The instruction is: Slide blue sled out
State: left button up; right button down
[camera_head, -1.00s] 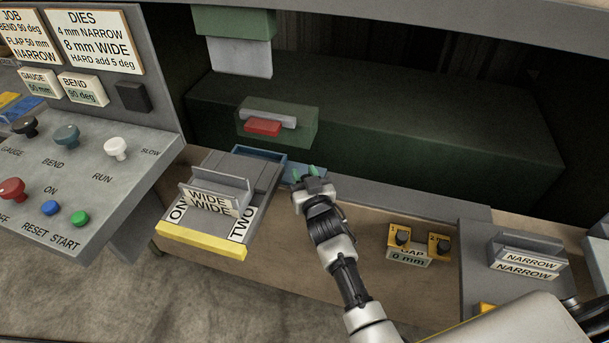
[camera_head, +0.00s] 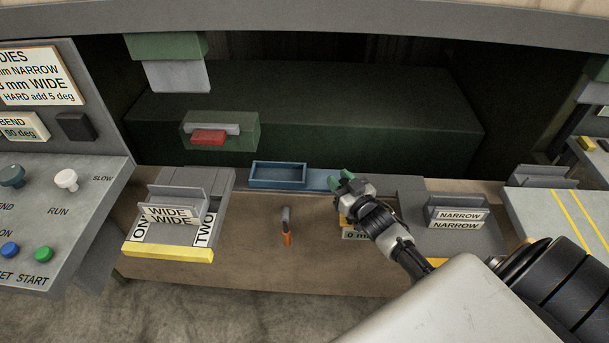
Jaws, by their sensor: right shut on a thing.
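The blue sled (camera_head: 322,181) is a flat blue strip with a shallow, open blue tray (camera_head: 277,184) at its left part. It lies along the grey rail at the back edge of the bench, in front of the dark green machine bed. The tray looks empty and is to the right of the WIDE dies. My right gripper (camera_head: 343,179), with green fingertips, is at the sled's right end and shut on it. The fingers hide the part they hold. My left gripper is not in view.
The WIDE die holder (camera_head: 168,254) with a yellow front edge stands left. An orange-handled tool (camera_head: 287,238) is mid-bench. My right arm partly covers the gap gauge (camera_head: 352,235). The NARROW dies (camera_head: 457,225) stand right. A red piece (camera_head: 208,138) is on the green block.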

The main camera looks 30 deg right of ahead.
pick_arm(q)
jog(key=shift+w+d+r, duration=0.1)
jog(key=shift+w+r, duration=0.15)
pick_arm(e)
jog(key=s+d, duration=0.4)
jog(key=d, duration=0.3)
jog(key=shift+s, duration=0.35)
jog(key=c, duration=0.8)
grip_release()
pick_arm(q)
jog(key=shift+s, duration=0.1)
